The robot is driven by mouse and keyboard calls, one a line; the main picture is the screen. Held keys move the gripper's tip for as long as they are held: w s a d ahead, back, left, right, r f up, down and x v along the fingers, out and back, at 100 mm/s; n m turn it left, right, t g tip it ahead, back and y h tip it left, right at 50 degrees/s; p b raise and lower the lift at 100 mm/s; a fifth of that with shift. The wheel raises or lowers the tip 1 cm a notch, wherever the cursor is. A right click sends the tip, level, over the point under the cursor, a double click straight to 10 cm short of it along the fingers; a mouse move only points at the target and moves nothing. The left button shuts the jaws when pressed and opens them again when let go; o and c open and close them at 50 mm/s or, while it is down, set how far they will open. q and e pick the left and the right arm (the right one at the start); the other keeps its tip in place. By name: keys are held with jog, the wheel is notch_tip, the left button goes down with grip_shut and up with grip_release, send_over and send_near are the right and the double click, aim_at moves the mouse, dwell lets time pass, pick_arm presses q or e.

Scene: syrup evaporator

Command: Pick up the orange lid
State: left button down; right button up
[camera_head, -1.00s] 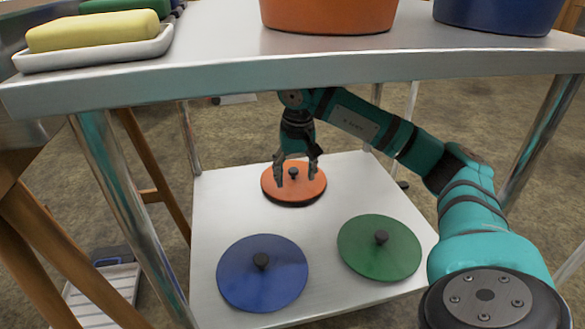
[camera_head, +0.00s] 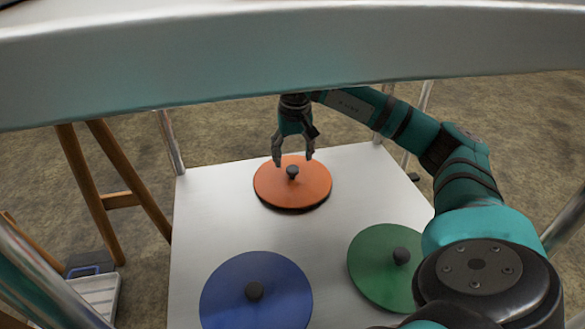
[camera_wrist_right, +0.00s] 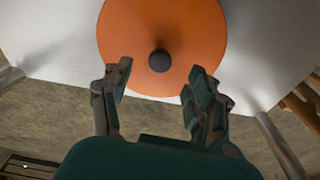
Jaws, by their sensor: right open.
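The orange lid (camera_head: 315,184) lies flat on the lower shelf (camera_head: 215,215) near its far edge, with a dark round knob (camera_head: 292,172) at its centre. My right gripper (camera_head: 293,163) is open above it, fingers pointing down on either side of the knob in the head view. In the right wrist view the orange lid (camera_wrist_right: 185,35) fills the top middle. There the knob (camera_wrist_right: 159,61) shows between and beyond the two open fingertips (camera_wrist_right: 158,80). No contact with the knob is visible. My left gripper is not in view.
A blue lid (camera_head: 235,285) and a green lid (camera_head: 370,265) lie on the same shelf, nearer the camera. The table's upper top (camera_head: 290,60) spans above the shelf. Metal legs (camera_head: 172,143) stand at the corners. Wooden legs (camera_head: 98,180) stand at left.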

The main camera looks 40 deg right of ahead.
aim_at(293, 168)
jog(key=f+b, duration=0.1)
jog(key=f, duration=0.1)
jog(key=f+b, duration=0.1)
jog(key=f, duration=0.1)
jog(key=f+b, duration=0.1)
jog(key=f, duration=0.1)
jog(key=shift+w+d+b, duration=0.25)
jog(key=shift+w+b, duration=0.15)
jog(key=shift+r, duration=0.1)
grip_shut()
